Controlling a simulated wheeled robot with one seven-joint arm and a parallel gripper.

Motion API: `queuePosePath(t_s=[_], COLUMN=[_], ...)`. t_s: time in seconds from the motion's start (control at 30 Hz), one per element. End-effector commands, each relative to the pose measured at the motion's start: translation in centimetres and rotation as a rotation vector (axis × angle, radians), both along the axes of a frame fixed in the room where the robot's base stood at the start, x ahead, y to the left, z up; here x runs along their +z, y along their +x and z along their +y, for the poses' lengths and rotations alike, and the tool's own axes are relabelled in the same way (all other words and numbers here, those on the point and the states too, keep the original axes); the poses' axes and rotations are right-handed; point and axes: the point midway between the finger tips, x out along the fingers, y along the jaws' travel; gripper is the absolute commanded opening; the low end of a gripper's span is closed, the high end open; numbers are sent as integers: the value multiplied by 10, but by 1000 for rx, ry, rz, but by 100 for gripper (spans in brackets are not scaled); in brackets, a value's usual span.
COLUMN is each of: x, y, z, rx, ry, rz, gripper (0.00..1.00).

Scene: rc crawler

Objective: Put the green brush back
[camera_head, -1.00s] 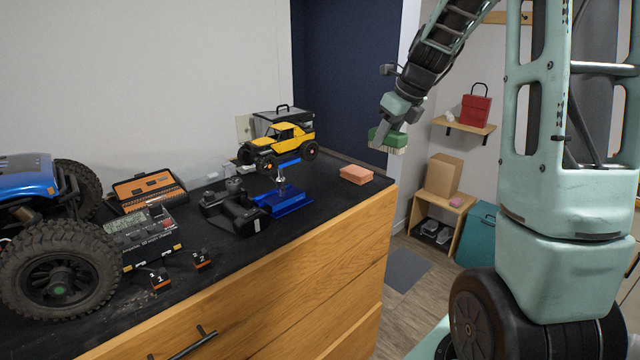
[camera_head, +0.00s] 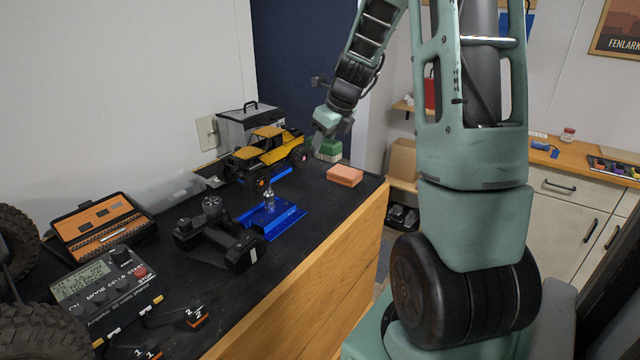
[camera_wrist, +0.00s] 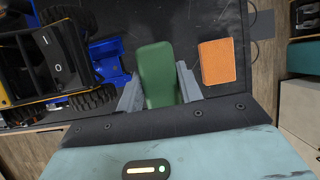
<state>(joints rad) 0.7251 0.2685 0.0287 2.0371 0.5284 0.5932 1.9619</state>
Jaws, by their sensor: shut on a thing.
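The green brush (camera_head: 328,147) has a green back and pale bristles that point down in the head view. My gripper (camera_head: 324,136) is shut on it, near the far right end of the black bench top. In the wrist view the brush's green back (camera_wrist: 157,75) lies between my two grey fingers (camera_wrist: 158,93). The brush is beside the yellow crawler and behind the orange sponge. I cannot tell whether the bristles touch the bench top.
The yellow crawler (camera_head: 266,153) on a blue stand (camera_head: 272,219) is left of the brush. The orange sponge (camera_head: 345,175) lies near the bench's right edge.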

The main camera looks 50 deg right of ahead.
Motion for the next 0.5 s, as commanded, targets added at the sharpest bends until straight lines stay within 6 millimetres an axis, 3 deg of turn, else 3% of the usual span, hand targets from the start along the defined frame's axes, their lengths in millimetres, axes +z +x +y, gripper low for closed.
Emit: queuePosePath(t_s=[0.2, 0.5], x=[-53, -83], y=[-1, 0], z=[0, 0], rx=[-1, -1], ry=[4, 0], rz=[2, 0], gripper=[11, 11])
